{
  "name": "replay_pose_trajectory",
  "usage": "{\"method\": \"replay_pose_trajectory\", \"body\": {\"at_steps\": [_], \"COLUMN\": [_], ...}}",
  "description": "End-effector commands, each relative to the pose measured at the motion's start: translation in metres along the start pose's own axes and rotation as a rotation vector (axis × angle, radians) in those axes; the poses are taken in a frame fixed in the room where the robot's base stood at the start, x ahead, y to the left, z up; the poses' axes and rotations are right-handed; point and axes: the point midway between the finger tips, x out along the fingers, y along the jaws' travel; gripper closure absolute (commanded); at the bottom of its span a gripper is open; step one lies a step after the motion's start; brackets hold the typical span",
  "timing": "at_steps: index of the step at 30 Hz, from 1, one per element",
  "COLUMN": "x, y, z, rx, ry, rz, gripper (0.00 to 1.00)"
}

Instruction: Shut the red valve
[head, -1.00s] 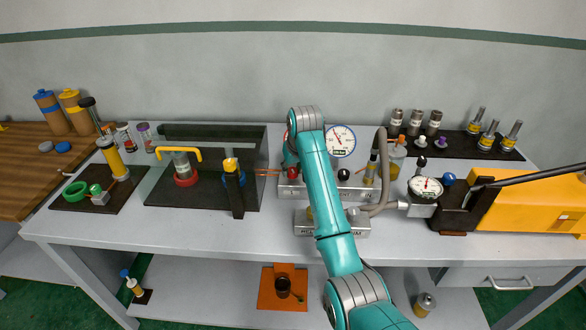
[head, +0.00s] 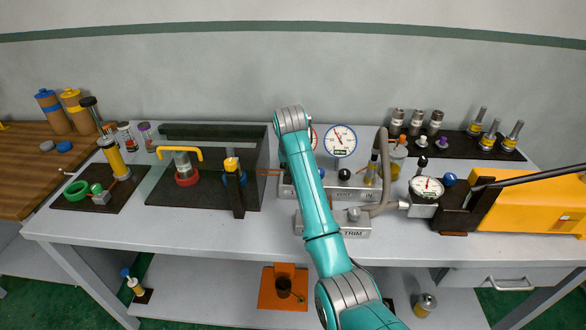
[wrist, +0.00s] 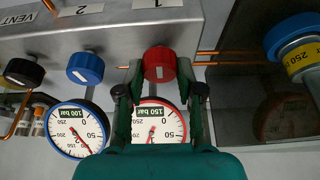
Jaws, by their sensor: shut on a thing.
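The red valve (wrist: 159,64) is a ribbed red knob on the grey manifold in the wrist view. My gripper (wrist: 160,78) is shut on it, with one dark finger on each side. A round gauge with a red rim (wrist: 172,128), marked 150 bar, shows behind my gripper, which covers part of its dial. In the head view my arm hides the red valve and my gripper.
A blue knob (wrist: 85,67), a black knob (wrist: 24,71) and a blue-rimmed gauge (wrist: 75,130) are beside the red valve. Thin copper pipes (wrist: 235,58) run close by.

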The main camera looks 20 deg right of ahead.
Motion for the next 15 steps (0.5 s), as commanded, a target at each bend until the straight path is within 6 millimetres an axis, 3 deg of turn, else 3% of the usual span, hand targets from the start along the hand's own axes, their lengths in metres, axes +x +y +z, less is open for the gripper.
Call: {"method": "replay_pose_trajectory", "body": {"at_steps": [6, 7, 9, 15], "x": [0.0013, 0.0013, 0.0012, 0.0006], "y": [0.0003, 0.0003, 0.0002, 0.0001], "z": [0.0016, 0.0016, 0.0015, 0.0007], "rx": [-0.001, -0.001, -0.001, -0.001], "ry": [-0.005, -0.005, -0.005, -0.002], "rz": [0.001, 0.001, 0.001, 0.000], "gripper": [0.98, 0.59, 0.41, 0.38]}}
